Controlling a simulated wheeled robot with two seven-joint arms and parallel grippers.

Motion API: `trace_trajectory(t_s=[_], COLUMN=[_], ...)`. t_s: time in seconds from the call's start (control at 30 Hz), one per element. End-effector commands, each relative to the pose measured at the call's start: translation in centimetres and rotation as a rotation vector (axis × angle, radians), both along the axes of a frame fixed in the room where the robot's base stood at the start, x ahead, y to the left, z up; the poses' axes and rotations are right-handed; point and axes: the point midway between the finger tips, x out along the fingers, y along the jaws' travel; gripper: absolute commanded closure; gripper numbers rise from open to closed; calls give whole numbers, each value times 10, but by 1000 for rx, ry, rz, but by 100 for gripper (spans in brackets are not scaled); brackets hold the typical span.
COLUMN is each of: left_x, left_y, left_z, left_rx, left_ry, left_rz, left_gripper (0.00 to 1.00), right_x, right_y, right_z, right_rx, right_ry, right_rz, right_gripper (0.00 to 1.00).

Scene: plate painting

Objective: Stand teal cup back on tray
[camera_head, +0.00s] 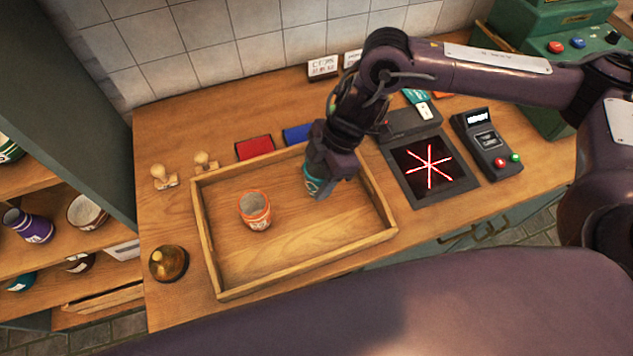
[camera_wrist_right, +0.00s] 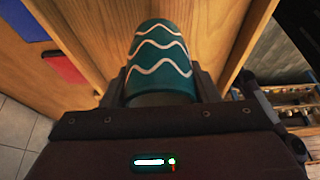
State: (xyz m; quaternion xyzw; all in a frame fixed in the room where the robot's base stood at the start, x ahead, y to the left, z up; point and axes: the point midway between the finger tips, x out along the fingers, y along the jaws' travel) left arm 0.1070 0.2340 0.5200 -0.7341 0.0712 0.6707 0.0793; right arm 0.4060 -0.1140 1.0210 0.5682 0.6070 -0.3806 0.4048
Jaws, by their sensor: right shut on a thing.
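The teal cup (camera_head: 316,183) is in the right part of the wooden tray (camera_head: 226,288) in the head view, mostly hidden by my right gripper (camera_head: 331,165). In the right wrist view the teal cup (camera_wrist_right: 160,58) shows white wavy lines and sits between the fingers of my right gripper (camera_wrist_right: 160,88), which is shut on it. I cannot tell whether its base touches the tray floor. An orange cup (camera_head: 256,212) stands upright in the tray, left of the teal cup. My left gripper is not in view.
A red pad (camera_head: 255,148) and a blue pad (camera_head: 298,134) lie behind the tray. Wooden stamps (camera_head: 163,176) and a brass bell (camera_head: 168,263) are at the left. A scanner with red lines (camera_head: 428,166) and a card terminal (camera_head: 487,143) are at the right.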

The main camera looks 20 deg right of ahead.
Motion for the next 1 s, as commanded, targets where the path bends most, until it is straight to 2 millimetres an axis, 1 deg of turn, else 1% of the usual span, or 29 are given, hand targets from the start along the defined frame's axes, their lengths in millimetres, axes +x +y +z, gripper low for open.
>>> trace_trajectory(t_s=[0.17, 0.3, 0.4, 0.8, 0.83, 0.97, 1.0], left_x=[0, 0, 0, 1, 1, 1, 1], left_y=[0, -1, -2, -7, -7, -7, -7], left_z=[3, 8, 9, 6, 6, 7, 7], left_rx=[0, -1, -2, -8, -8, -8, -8], left_ry=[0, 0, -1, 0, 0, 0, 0], left_rz=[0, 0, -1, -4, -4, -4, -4], left_gripper=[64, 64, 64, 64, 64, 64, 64], right_x=[0, 0, 0, 0, 0, 0, 0], right_y=[0, 0, 1, 0, 0, 0, 0], right_z=[-14, -36, -46, -53, -53, -52, -52], right_rx=[1, 1, 1, 1, 0, 0, 0], right_ry=[2, 4, 0, 0, 0, 0, 0], right_rz=[0, -1, 0, 0, 0, 1, 1], right_gripper=[74, 74, 74, 74, 43, 26, 24])
